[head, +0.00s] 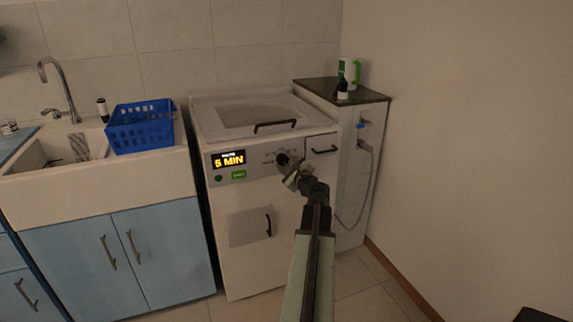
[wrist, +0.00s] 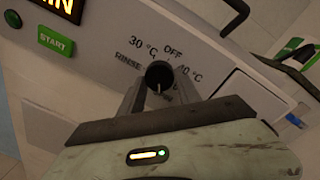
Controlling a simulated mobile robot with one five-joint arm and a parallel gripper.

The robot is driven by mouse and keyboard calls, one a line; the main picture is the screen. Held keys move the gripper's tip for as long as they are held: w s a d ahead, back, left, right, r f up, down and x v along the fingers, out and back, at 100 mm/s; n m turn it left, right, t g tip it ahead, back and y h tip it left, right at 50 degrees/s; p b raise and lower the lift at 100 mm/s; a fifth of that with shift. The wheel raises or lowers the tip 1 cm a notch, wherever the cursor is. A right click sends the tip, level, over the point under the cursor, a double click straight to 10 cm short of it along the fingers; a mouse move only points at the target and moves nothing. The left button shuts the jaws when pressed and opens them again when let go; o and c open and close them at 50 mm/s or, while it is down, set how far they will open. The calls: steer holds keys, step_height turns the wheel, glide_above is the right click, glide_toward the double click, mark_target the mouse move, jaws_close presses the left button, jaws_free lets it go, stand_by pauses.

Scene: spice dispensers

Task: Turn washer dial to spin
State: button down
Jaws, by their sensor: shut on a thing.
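The washer (head: 262,215) is a white top-loading machine with a control panel on its upper front. Its black dial (wrist: 159,77) sits between my gripper's fingers in the wrist view, with a light pointer line on its face. Labels 30 °C, OFF, 40 °C and RINSE show around it; the label below is mostly hidden by my gripper. My gripper (wrist: 160,92) is shut on the dial. In the head view my gripper (head: 287,168) reaches the panel's right part and partly covers the dial (head: 282,159).
A lit display (head: 229,160) reads 5 MIN, with a green START button (head: 239,175) below it. A sink (head: 90,165) with a blue basket (head: 140,126) stands left. A side cabinet (head: 352,160) with bottles and a hose (head: 365,185) stands right. The floor in front is clear.

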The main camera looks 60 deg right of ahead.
steer(key=shift+s+d, duration=0.1)
steer(key=c, duration=0.8)
jaws_free()
steer(key=shift+c, duration=0.2)
steer(key=v, duration=0.7)
steer(key=shift+s+a, duration=0.25)
